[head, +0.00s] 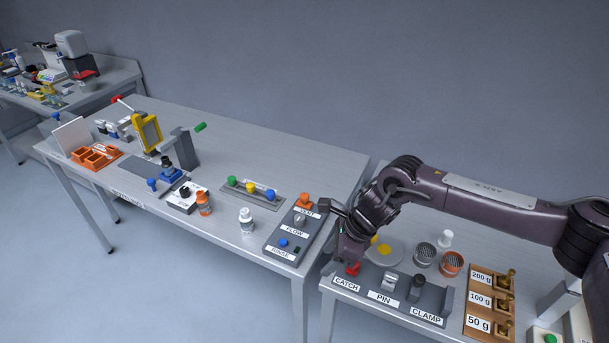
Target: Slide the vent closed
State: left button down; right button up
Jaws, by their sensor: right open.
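The dark grey control panel (273,243) lies on the near right end of the long table. Its VENT label (307,212) is at the far end, with an orange knob (304,199) beside it. The FLOW and RINSE controls are nearer on the same panel. My right gripper (349,257) points down to the right of the panel, over the CATCH end of another fixture, close to a red part (353,268). It is open. I cannot tell whether it touches the red part. My left gripper is out of view.
The CATCH, PIN and CLAMP fixture (386,292) stands on the right table, with a wooden weight rack (489,301) beside it. Round containers (452,263) stand behind. A white bottle (246,220) and a tray of coloured knobs (252,192) are left of the panel.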

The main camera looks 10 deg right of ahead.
aim_at(303, 202)
jog(key=i, duration=0.95)
